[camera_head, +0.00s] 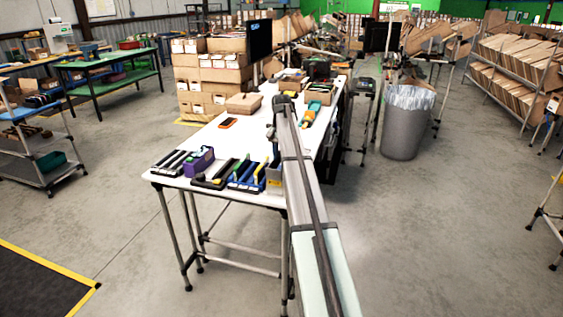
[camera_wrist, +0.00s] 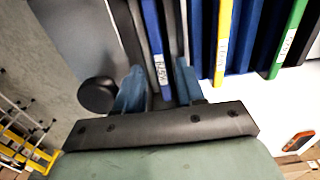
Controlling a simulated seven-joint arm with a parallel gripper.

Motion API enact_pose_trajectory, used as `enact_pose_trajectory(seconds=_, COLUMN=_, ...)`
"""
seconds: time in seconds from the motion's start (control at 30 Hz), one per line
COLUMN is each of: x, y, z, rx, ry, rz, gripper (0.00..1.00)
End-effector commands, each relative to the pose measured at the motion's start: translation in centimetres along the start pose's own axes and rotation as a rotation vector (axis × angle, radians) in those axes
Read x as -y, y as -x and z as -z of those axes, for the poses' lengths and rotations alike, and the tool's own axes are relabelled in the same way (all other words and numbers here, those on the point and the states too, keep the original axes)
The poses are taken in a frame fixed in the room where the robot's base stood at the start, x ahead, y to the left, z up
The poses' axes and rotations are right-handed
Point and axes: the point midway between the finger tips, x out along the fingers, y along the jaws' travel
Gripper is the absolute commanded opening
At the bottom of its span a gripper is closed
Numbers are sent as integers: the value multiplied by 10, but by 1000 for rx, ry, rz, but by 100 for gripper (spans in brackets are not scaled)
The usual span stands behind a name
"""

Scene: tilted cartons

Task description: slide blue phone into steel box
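In the wrist view a blue phone (camera_wrist: 156,50) with a white printed label stands on edge between the two pale blue fingers of my gripper (camera_wrist: 160,82). The fingers are apart, with narrow dark gaps beside the phone, so they look open around it. Grey walls of the steel box (camera_wrist: 75,30) run along the left, and grey strips flank the phone. How deep the phone sits in the box is unclear. In the head view the steel box (camera_head: 273,182) stands at the table's near right corner; my arm largely hides the gripper there.
A blue rack (camera_head: 245,182) with yellow and green phones stands right beside the box, closely packed. A black holder (camera_head: 212,180) and purple box (camera_head: 200,160) stand further left. An orange phone (camera_head: 228,123) lies on the white table (camera_head: 225,142), whose middle is mostly clear.

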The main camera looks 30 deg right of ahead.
Motion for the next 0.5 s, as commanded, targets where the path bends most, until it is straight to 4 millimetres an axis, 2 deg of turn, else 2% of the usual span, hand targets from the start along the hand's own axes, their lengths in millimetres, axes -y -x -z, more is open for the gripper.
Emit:
enact_pose_trajectory(seconds=0.03, x=0, y=15, z=2, rx=-5, ry=-1, rz=0, gripper=50)
enact_pose_trajectory(seconds=0.2, x=0, y=48, z=2, rx=-4, ry=-1, rz=0, gripper=50)
enact_pose_trajectory(seconds=0.5, x=0, y=91, z=1, rx=-2, ry=0, rz=0, gripper=50)
